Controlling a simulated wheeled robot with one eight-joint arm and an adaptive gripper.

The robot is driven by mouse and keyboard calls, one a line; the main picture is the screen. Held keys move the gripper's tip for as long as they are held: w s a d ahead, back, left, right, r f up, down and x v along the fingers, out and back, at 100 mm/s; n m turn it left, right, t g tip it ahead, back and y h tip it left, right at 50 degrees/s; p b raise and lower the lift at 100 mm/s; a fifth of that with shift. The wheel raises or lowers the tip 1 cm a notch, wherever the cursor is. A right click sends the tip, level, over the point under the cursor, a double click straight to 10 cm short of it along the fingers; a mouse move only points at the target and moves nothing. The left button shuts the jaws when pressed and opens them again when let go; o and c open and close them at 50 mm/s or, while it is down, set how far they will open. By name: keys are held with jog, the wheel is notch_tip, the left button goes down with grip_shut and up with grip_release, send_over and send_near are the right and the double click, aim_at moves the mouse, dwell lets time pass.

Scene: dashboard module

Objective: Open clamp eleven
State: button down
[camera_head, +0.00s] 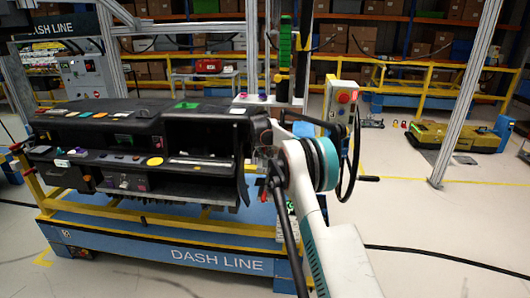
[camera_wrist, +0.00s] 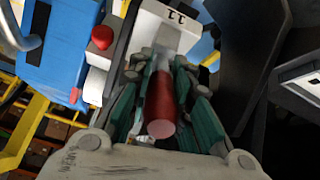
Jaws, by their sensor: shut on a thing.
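Clamp eleven shows in the wrist view as a white block (camera_wrist: 160,27) marked 11, with a red cylindrical handle (camera_wrist: 160,108) pointing toward the camera. My gripper (camera_wrist: 165,85) has its green-padded fingers on both sides of the red handle and is shut on it. The fingers hide part of the clamp's metal linkage. In the head view my arm reaches the right end of the black dashboard module (camera_head: 110,123), where the arm and wrist largely hide the gripper and clamp.
A blue block (camera_wrist: 62,50) with red-tipped parts stands left of the clamp. Dark panels (camera_wrist: 250,45) lie close on the right. The dashboard rests on a blue and yellow DASH LINE cart (camera_head: 190,255). A control box (camera_head: 342,97) stands behind my arm. Floor at right is mostly clear.

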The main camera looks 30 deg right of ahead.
aim_at(264, 153)
jog(key=shift+w+r, duration=0.1)
jog(key=shift+r, duration=0.05)
jog(key=c, duration=1.4)
grip_release()
jog(key=shift+c, duration=0.2)
jog(key=shift+s+a+r, duration=0.1)
jog(key=shift+s+r, duration=0.1)
jog(key=shift+r, duration=0.05)
jog(key=shift+v, duration=1.15)
jog(key=s+a, duration=0.6)
jog(key=s, duration=0.4)
jog(key=shift+a, duration=0.3)
jog(key=shift+f, duration=0.1)
